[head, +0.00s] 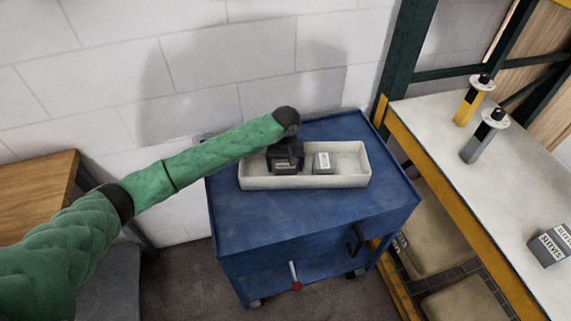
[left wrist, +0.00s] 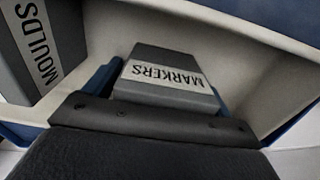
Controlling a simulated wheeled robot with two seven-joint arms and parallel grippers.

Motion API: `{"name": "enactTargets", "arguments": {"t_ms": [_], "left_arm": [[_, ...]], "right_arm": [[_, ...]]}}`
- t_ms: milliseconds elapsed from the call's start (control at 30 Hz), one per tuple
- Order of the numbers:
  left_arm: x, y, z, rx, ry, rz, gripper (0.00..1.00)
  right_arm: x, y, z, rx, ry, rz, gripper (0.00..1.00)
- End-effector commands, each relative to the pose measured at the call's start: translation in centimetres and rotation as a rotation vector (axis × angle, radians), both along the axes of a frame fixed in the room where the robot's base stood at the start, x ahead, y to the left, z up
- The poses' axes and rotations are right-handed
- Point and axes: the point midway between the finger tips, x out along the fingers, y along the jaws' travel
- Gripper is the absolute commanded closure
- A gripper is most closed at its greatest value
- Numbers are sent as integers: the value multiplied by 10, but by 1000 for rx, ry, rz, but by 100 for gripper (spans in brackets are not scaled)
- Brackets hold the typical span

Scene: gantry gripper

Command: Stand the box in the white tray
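The long white tray (head: 330,181) lies on top of a blue cart. My left gripper (head: 286,161) reaches down into its left part. A grey box labelled MARKERS (left wrist: 165,78) sits between the blue fingers, one close against each side, and the gripper looks shut on it. The same box shows under the gripper in the head view (head: 286,169). It is inside the tray walls; whether its underside touches the tray floor is hidden. A second grey box, labelled MOULDS (left wrist: 48,45), stands in the tray beside it (head: 323,162). My right gripper is not in view.
The blue cart (head: 290,220) has free room in front of the tray. A white-topped bench (head: 500,200) on the right holds a SLEEVES box (head: 550,246), a yellow cylindrical tool (head: 470,105) and a grey one (head: 481,140). A block wall is behind; a wooden table (head: 38,190) is left.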

Motion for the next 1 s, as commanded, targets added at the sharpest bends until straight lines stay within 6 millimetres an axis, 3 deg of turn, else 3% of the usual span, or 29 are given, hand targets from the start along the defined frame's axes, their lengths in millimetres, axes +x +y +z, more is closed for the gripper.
{"name": "enactTargets", "arguments": {"t_ms": [367, 800, 1000], "left_arm": [[1, 0, 9, -2, -1, 0, 17], [1, 0, 88, -2, -2, 0, 17], [1, -1, 113, -1, -1, 1, 17]], "right_arm": [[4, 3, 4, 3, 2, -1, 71], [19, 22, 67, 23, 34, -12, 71], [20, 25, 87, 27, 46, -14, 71]]}}
